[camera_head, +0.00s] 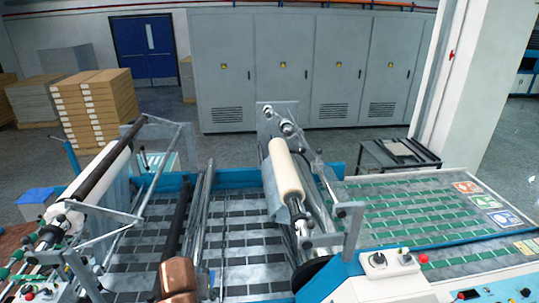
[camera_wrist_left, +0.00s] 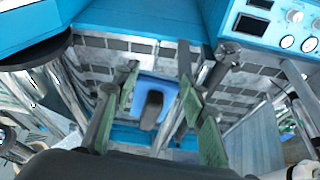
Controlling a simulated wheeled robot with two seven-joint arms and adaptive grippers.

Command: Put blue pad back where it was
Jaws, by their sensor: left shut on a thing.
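In the left wrist view, a blue pad (camera_wrist_left: 168,94) with a dark grey raised piece in its middle sits between the green-faced fingers of my left gripper (camera_wrist_left: 157,97). The gripper is shut on the pad. The pad is seen against grey, dark-striped machine decking, and its height above that is hard to tell. In the head view I cannot make out my left gripper or the held pad. My right gripper shows in neither view.
In the head view, a cream roll (camera_head: 286,172) and a white roll (camera_head: 95,180) stand out on the machine. A flat green-striped bed (camera_head: 400,212) lies at right. A dark side table (camera_head: 399,155) stands behind it. Control panels edge the front.

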